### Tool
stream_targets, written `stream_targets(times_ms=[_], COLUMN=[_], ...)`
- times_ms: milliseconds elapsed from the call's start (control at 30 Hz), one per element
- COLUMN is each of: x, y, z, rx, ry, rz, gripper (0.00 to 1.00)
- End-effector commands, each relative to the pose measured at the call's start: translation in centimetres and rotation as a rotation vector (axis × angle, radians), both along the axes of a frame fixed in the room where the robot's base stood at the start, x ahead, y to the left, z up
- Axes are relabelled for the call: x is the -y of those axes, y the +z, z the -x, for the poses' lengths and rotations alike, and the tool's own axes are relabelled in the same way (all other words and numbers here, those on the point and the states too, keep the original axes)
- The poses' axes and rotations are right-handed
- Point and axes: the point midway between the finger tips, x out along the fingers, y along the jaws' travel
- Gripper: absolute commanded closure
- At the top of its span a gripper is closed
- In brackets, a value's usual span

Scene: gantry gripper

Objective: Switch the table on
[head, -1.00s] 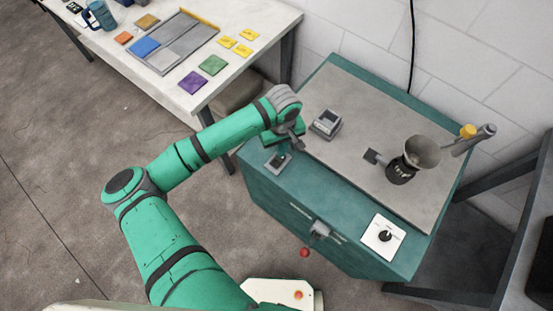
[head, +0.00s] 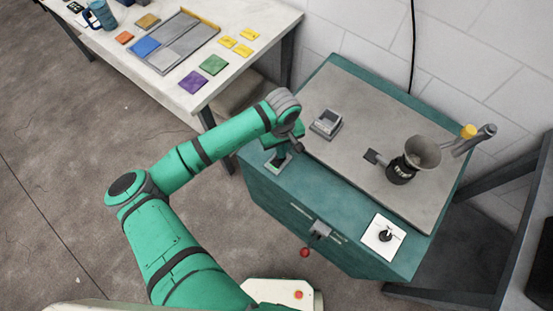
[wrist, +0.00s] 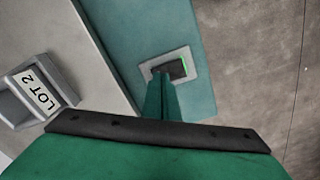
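The table is a teal cabinet (head: 300,215) with a grey top (head: 345,160). A switch on a light plate (wrist: 190,62) is set in the teal strip at its left front corner; it also shows in the head view (head: 279,163), partly covered by my gripper. The black rocker (wrist: 170,71) has a bright green strip along its right edge. My gripper (wrist: 160,84) points down with its fingers together and nothing seen between them. The fingertips overlap the left part of the rocker; whether they touch it I cannot tell.
A grey holder (wrist: 40,92) marked LOT 2 stands near the gripper. A funnel device (head: 421,152) stands further right. A dial on a white plate (head: 376,244) is at the right front corner. A red knob (head: 305,252) sticks out in front.

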Motion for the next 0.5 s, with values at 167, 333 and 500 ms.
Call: stream_targets(times_ms=[167, 333, 500], x=[0.1, 0.2, 0.0], y=[-0.2, 0.5, 1.7], z=[0.0, 0.0, 0.0], rx=[-0.001, 0.0, 0.001], ry=[-0.002, -0.004, -0.001], rz=[-0.001, 0.0, 0.001], gripper=[1.0, 1.0, 1.0])
